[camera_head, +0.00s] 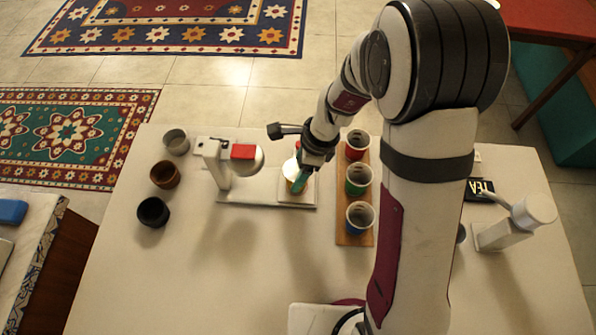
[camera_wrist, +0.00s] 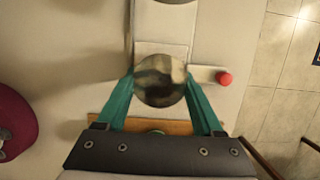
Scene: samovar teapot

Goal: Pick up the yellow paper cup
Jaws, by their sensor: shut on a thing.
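The yellow paper cup (camera_head: 290,170) stands at the right end of a white stand, partly hidden by my gripper in the head view. My gripper (camera_head: 298,183) reaches down to it from the right, with teal fingers. In the wrist view, the fingers of my gripper (camera_wrist: 160,88) are shut on opposite sides of the cup (camera_wrist: 160,78). The cup shows there as a round, blurred opening with dark and pale patches, and its yellow side is hidden. I cannot tell whether its base is off the stand.
A wooden tray (camera_head: 341,215) close to the right holds a red cup (camera_head: 357,143), a green cup (camera_head: 358,180) and a blue cup (camera_head: 360,217). Three dark or grey cups stand at left, the brown one (camera_head: 165,175) in the middle. The front table is clear.

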